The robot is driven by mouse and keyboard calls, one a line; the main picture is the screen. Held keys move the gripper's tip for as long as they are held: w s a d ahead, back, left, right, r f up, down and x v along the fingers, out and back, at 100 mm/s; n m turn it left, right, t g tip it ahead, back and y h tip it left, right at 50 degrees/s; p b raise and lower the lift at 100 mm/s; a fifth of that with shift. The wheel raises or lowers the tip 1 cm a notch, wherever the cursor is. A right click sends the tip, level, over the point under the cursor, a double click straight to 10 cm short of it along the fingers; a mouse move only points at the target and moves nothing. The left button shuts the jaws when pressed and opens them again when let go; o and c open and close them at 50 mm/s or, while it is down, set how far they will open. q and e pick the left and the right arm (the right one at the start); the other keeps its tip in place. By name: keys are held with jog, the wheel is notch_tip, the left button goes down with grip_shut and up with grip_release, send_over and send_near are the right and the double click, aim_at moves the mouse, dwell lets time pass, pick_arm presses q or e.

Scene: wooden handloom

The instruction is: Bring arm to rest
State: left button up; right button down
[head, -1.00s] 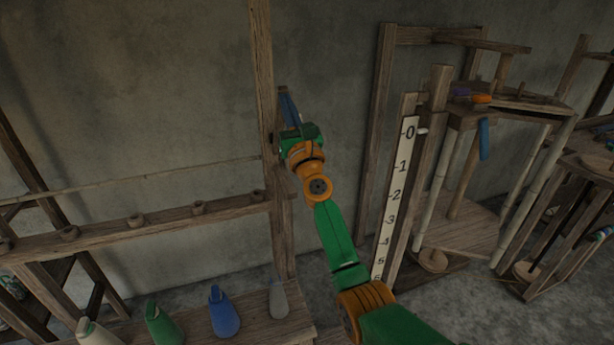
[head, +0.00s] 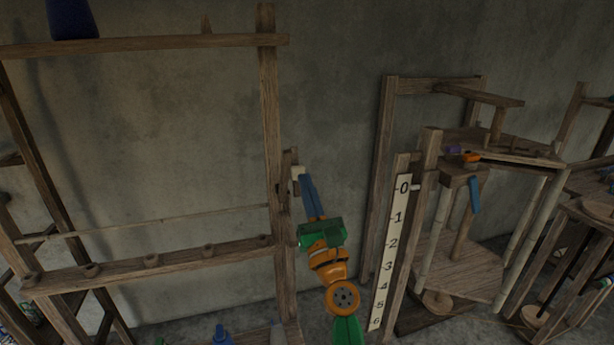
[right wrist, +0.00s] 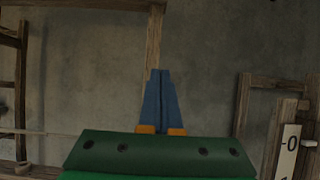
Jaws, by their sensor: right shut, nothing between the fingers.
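My right gripper (head: 309,188) is in the middle of the head view, on its green and orange arm that rises from the bottom. Its blue fingers point up and are together, with nothing seen between them. In the right wrist view the two fingers (right wrist: 160,95) lie side by side, in front of the grey wall and a wooden post. In the head view the fingertips are beside the wooden post (head: 275,120) of the loom frame; I cannot tell whether they touch it. My left gripper is not in view.
A white numbered scale (head: 389,250) stands on a post to the right. A wooden stand (head: 462,262) with a blue piece (head: 475,195) is beyond it. A pegged rail (head: 120,277) runs left. A dark blue cone (head: 70,20) stands on the top beam (head: 170,43).

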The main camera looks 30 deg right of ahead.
jog(key=shift+w+f, duration=0.2)
jog(key=shift+w, duration=0.05)
jog(key=w+a+f+n+g+y+b, duration=0.1)
jog(key=a+f+n+g+y, duration=0.2)
jog(key=f+n, duration=0.7)
jog(key=w+a+f+n+g+y+b, duration=0.1)
jog(key=a+f+n+g+y, duration=0.2)
jog(key=f, duration=1.3)
jog(key=s+a+f+n+g, duration=0.2)
jog(key=s+f+n, duration=0.15)
jog(key=f, duration=0.45)
jog(key=s+a+f+n+g, duration=0.2)
jog(key=s+f+n+g, duration=0.1)
jog(key=f+n, duration=0.3)
jog(key=s+f+n+g+b, duration=0.2)
jog(key=s+f+n+g, duration=0.6)
jog(key=s+f, duration=1.15)
jog(key=s+d+f+n+g, duration=0.1)
jog(key=s+f+n, duration=0.2)
jog(key=s, duration=0.6)
jog(key=s+d+f+n+g, duration=0.1)
jog(key=s+f+n+g, duration=0.1)
jog(key=s+n, duration=0.5)
jog(key=s, duration=0.3)
jog(key=shift+f+n+h, duration=0.3)
jog(key=shift+f+n, duration=0.05)
jog(key=shift+f, duration=0.05)
